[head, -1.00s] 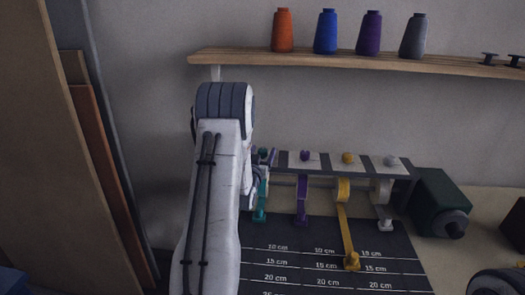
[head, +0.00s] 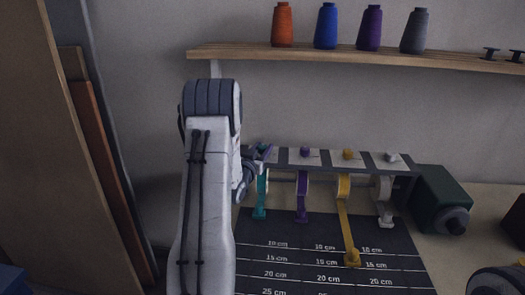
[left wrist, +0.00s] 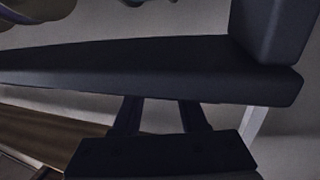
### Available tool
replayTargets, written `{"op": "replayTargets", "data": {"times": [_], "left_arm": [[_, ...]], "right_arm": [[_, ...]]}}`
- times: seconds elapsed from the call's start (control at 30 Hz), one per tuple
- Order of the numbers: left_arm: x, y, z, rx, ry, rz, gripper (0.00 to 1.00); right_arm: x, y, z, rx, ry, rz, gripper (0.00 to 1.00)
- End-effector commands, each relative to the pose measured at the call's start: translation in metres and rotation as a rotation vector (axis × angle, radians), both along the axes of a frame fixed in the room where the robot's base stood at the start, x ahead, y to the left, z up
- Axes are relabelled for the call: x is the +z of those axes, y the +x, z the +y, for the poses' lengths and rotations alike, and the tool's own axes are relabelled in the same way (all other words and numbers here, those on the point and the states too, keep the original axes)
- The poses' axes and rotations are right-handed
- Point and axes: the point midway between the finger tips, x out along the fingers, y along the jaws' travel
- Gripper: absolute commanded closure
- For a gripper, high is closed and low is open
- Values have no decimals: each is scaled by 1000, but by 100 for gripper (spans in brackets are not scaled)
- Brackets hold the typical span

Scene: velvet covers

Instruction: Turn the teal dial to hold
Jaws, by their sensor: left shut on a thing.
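The teal dial (head: 262,146) is at the left end of the striped dark and pale rail at the back of the bench. It is mostly hidden by my left gripper (head: 259,154), which is shut on it from the left. The dial's pointer and setting cannot be read. Below it hangs a teal spool with a short teal ribbon (head: 261,200). In the left wrist view my two dark gripper fingers (left wrist: 160,108) run up behind a dark bar, and the dial does not show. My right gripper is not in view.
Purple (head: 304,151), yellow (head: 348,154) and white (head: 392,157) dials stand along the rail. A yellow ribbon (head: 347,228) reaches far down the dark marked mat (head: 290,237). A dark green motor box (head: 437,195) stands right. A shelf (head: 350,57) holds thread cones above.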

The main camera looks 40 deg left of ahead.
Motion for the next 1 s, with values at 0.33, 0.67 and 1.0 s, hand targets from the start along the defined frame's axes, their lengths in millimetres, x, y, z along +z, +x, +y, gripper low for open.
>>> {"op": "replayTargets", "data": {"times": [0.33, 0.67, 1.0], "left_arm": [[0, -1, 5, -301, 4, -2, 100], [0, -1, 4, -617, 2, 0, 100], [-3, 0, 3, -938, 1, -1, 100]], "right_arm": [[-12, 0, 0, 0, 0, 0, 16], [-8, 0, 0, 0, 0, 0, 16], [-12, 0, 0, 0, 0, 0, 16]]}}
